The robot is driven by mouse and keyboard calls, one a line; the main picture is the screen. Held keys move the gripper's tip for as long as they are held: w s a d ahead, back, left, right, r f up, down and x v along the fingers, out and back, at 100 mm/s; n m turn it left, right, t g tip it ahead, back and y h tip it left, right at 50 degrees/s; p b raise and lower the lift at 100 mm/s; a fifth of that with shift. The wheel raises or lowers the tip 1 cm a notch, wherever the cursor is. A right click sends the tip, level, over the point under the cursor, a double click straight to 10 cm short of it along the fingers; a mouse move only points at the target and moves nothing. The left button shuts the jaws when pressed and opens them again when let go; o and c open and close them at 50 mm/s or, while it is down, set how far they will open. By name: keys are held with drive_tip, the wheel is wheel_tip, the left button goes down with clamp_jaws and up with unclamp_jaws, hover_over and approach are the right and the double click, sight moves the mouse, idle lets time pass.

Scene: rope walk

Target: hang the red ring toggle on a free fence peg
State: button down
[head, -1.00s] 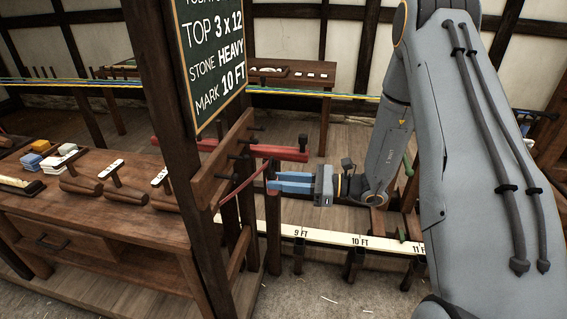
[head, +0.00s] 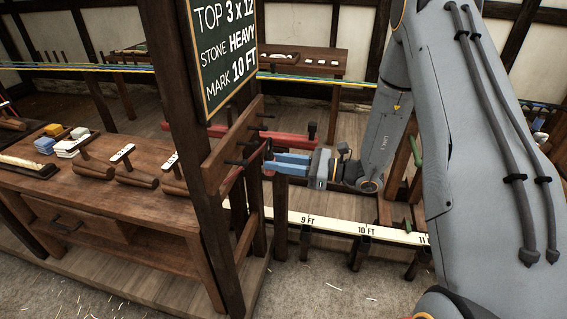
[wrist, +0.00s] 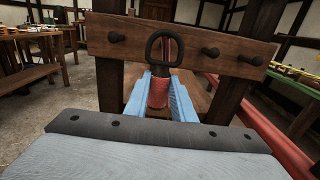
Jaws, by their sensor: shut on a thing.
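The red ring toggle (wrist: 158,93) is between the blue fingers of my gripper (wrist: 161,84), which is shut on its red body. Its black ring (wrist: 165,48) stands upright above the fingers, in front of the fence board (wrist: 140,28) in the wrist view. The board has a dark peg (wrist: 117,37) left of the ring and two bare pegs to its right, the nearer one (wrist: 210,51) close by. I cannot tell if the ring touches a peg. In the head view my gripper (head: 270,162) is beside the pegged board (head: 232,140); the toggle is largely hidden there.
A dark post with a chalkboard (head: 222,50) stands left of the gripper. A wooden bench (head: 120,200) with mallet-like tools is at left. A long red bar (head: 285,137) lies behind the fingers. A white measuring strip (head: 335,228) runs below.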

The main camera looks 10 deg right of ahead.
drive_tip(key=f+b+x, duration=0.1)
drive_tip(key=x, duration=0.5)
idle(0.7)
drive_tip(key=shift+w+f, duration=0.1)
drive_tip(key=shift+f, duration=0.05)
idle(0.5)
drive_tip(key=c, duration=1.4)
unclamp_jaws()
drive_tip(key=shift+c, duration=0.2)
